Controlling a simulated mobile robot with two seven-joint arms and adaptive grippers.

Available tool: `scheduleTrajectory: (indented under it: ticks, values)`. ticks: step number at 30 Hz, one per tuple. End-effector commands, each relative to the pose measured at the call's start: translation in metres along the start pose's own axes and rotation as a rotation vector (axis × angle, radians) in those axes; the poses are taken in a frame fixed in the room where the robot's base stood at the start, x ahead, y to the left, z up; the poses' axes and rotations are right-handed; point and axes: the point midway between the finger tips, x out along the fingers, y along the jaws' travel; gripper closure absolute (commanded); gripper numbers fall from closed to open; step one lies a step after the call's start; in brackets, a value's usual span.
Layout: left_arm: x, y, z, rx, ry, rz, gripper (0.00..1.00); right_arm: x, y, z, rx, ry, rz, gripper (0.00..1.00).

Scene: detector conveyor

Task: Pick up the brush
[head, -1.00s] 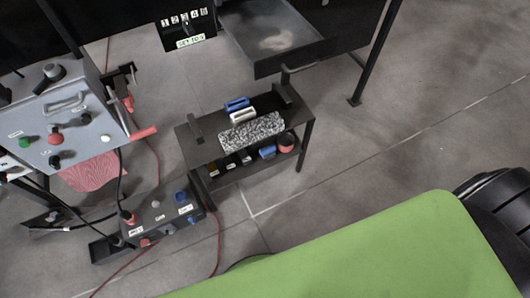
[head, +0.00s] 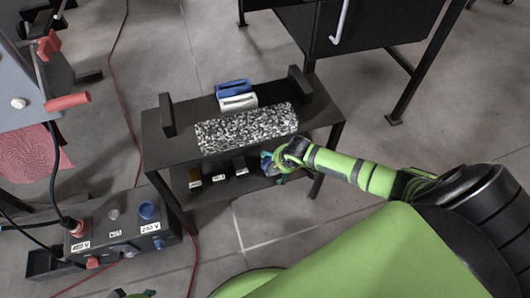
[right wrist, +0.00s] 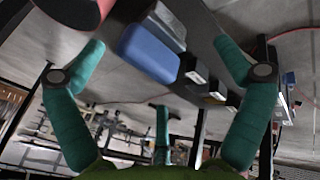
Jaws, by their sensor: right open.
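A blue block with a grey part (right wrist: 150,52), which looks like the brush, is on the lower shelf of the small black rack. It lies between the open fingers of my right gripper (right wrist: 158,45) in the right wrist view. I cannot tell if the fingers touch it. In the head view my right gripper (head: 272,164) is at the lower shelf's right part and largely hides this block. My left gripper is not clearly in view; only a bit of green and black shows at the bottom edge of the head view.
The black rack (head: 165,135) holds a speckled block (head: 245,127) and blue (head: 233,87) and white (head: 238,103) pieces on top. Several labelled small items (head: 218,180) stand on the lower shelf. A red cylinder (right wrist: 72,10) is close to the left finger. A control box (head: 125,235) stands left.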

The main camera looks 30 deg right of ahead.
Motion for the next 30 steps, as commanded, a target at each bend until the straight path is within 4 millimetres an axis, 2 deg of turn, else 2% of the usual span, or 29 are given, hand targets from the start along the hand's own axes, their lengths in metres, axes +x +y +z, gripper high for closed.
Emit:
scheduleTrajectory:
  ticks: [2, 12, 17, 20, 30]
  values:
    - [0.003, 0.000, 0.002, 0.000, 0.006, -0.002, 0.60, 0.007, 0.000, -0.001, -0.027, 0.001, 0.001, 0.00]
    - [-0.028, -0.002, -0.002, -0.003, 0.025, -0.005, 0.60, 0.022, 0.002, -0.002, -0.044, 0.000, 0.000, 0.00]
    - [-0.036, -0.001, -0.008, 0.000, 0.058, -0.005, 0.60, 0.029, 0.003, -0.003, -0.044, 0.001, 0.001, 0.00]
    - [-0.045, 0.000, -0.021, 0.004, 0.125, -0.006, 0.60, 0.040, 0.004, -0.003, -0.042, 0.002, 0.001, 0.00]
    - [-0.060, 0.012, -0.093, 0.036, 0.472, 0.003, 0.60, 0.056, 0.007, -0.004, -0.042, 0.001, 0.000, 0.00]
